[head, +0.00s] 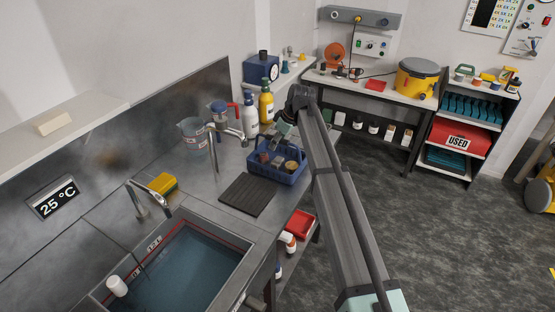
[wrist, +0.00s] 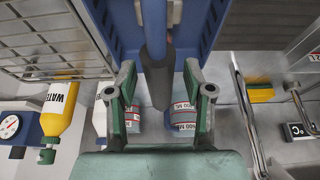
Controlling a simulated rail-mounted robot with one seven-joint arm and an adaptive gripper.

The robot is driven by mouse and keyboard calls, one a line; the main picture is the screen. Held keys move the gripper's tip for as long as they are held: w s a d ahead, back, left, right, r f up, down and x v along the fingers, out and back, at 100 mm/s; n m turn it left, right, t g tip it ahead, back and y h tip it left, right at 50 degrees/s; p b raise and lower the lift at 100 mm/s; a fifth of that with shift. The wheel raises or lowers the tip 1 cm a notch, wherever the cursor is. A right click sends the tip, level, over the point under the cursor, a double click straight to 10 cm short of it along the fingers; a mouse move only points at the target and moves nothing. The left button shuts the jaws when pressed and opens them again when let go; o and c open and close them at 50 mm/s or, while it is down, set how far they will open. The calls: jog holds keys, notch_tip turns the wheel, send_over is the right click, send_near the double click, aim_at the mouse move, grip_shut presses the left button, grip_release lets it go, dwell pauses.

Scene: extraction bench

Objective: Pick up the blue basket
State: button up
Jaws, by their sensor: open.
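The blue basket (head: 290,178) stands on the steel bench beside the dark ribbed mat, with small containers inside. My gripper (head: 282,132) is over the basket, pointing down at it. In the wrist view the basket (wrist: 100,22) fills the upper middle. A blue bar with a dark grey grip, apparently the basket's handle (wrist: 157,72), runs between the two fingers of my gripper (wrist: 159,80). The fingers are open, with gaps on both sides of the grip. In the head view the gripper and arm hide part of the basket's handle.
Yellow (head: 266,104) and white (head: 251,116) bottles stand behind the basket. The dark mat (head: 248,194) lies in front, near a water-filled sink (head: 180,270). Open floor lies right of the bench.

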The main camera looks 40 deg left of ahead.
grip_shut()
